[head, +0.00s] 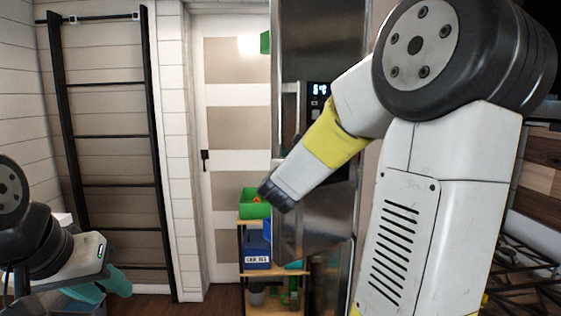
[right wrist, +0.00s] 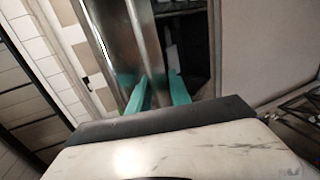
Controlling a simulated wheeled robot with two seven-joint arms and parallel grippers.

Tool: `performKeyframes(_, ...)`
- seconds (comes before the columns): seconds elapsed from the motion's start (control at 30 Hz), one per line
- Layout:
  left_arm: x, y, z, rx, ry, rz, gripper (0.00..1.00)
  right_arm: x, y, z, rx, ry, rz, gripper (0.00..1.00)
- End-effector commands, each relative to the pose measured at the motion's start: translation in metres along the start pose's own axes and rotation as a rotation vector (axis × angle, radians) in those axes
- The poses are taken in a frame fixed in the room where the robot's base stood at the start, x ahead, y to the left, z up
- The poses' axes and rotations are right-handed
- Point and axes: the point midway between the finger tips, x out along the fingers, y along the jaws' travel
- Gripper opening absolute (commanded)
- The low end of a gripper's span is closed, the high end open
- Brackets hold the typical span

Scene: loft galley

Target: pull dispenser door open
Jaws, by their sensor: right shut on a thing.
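The tall steel dispenser (head: 320,45) stands right of the white door in the head view, with a lit display on its front. My right arm covers much of it. In the right wrist view the steel dispenser door (right wrist: 122,45) stands ajar, with a dark, shelved interior to its right. My right gripper (right wrist: 158,92) is shut on the door's edge side, its teal fingers on either side; the exact contact is hard to make out. My right fingers are hidden in the head view. My left gripper (head: 104,284) is low at the left, away from the dispenser, open and empty.
A dark wire rack (head: 520,255) is at right.

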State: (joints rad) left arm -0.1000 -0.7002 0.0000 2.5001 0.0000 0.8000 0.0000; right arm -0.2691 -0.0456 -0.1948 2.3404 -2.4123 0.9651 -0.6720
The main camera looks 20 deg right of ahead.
Motion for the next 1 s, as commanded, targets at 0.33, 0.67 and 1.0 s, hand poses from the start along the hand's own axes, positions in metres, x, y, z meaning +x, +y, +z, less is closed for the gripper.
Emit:
performKeyframes(0.33,0.0001,0.0000,0.0000,0.000,0.000,0.000,0.36,0.0046,-0.0070,0.0027,0.002,-0.006,-0.004,0.00)
performKeyframes(0.67,0.0001,0.0000,0.0000,0.000,0.000,0.000,0.36,0.0043,-0.0062,0.0027,0.002,-0.006,-0.003,0.45)
performKeyframes(1.0,0.0000,0.0000,0.0000,0.000,0.000,0.000,0.36,-0.0008,-0.0024,0.0013,0.001,-0.003,0.007,0.45)
